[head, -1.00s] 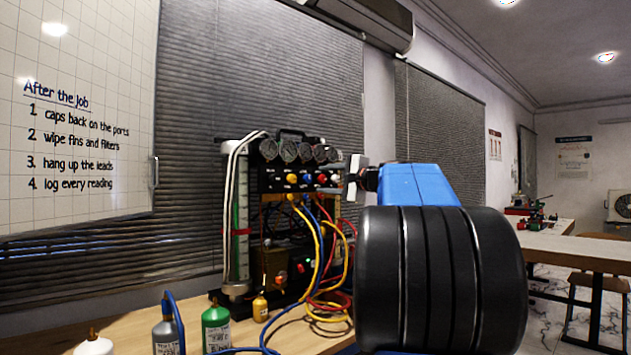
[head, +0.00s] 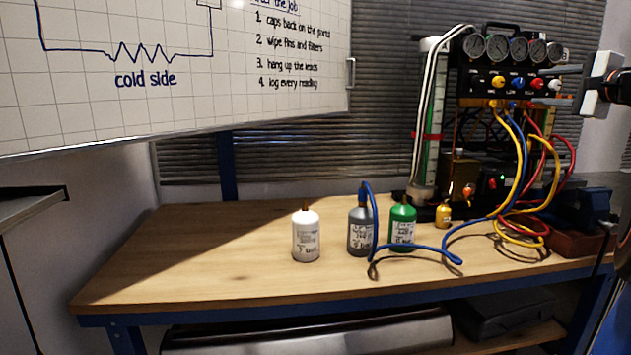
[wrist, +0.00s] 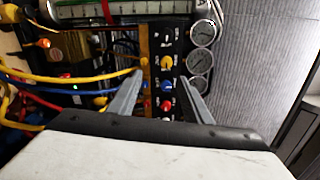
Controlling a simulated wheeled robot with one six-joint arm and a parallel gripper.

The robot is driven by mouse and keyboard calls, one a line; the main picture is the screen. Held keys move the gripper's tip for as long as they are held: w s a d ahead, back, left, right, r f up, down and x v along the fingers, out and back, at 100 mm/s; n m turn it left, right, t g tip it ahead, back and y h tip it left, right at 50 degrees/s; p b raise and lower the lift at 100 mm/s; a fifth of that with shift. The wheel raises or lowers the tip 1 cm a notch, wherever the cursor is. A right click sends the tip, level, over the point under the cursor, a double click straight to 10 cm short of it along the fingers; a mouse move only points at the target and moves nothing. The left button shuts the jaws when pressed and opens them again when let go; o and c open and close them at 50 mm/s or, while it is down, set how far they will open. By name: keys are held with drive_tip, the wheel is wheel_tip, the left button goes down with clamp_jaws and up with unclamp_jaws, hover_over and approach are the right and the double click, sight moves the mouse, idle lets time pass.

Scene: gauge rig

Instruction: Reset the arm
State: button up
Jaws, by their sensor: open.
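My gripper (head: 553,86) is at the right edge of the head view, beside the knob panel of the gauge rig (head: 465,80). Its two grey fingers are apart and point left toward the panel. In the wrist view the open fingers (wrist: 163,77) reach toward the row of coloured knobs, with the yellow knob (wrist: 167,63) seen between them. Nothing shows held between the fingers. I cannot tell whether a fingertip touches the panel. Most of my arm is outside the head view.
A wooden bench (head: 230,240) carries the rig. A white bottle (head: 306,238), a grey cylinder (head: 358,235), a green bottle (head: 402,228) and a small yellow bottle (head: 443,215) stand on it. Blue, yellow and red hoses (head: 520,170) loop in front of the rig. The bench's left part is clear.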

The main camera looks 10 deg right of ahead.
drive_tip(key=s+a+f+n+g+y, duration=0.1)
drive_tip(key=s+a+f+n+g, duration=0.15)
drive_tip(key=a+f, duration=0.65)
drive_tip(key=s+a+f+n+g+y, duration=0.1)
drive_tip(key=s+a+f+n+g, duration=0.2)
drive_tip(key=a+f, duration=0.55)
drive_tip(key=s+a+f+n+g+y, duration=0.15)
drive_tip(key=a+f+n, duration=0.35)
drive_tip(key=a, duration=0.7)
drive_tip(key=s+a+f+n+g+h, duration=0.2)
drive_tip(key=s+a+f+n+g, duration=0.1)
drive_tip(key=s+f, duration=0.8)
drive_tip(key=s+a+f+n+g+h, duration=0.2)
drive_tip(key=s+a+f+n, duration=0.2)
drive_tip(key=s+f, duration=0.7)
wheel_tip(320, 180, down, 4)
drive_tip(key=shift+s+n+g, duration=0.15)
drive_tip(key=shift+n+g, duration=0.25)
drive_tip(key=shift+n, duration=0.65)
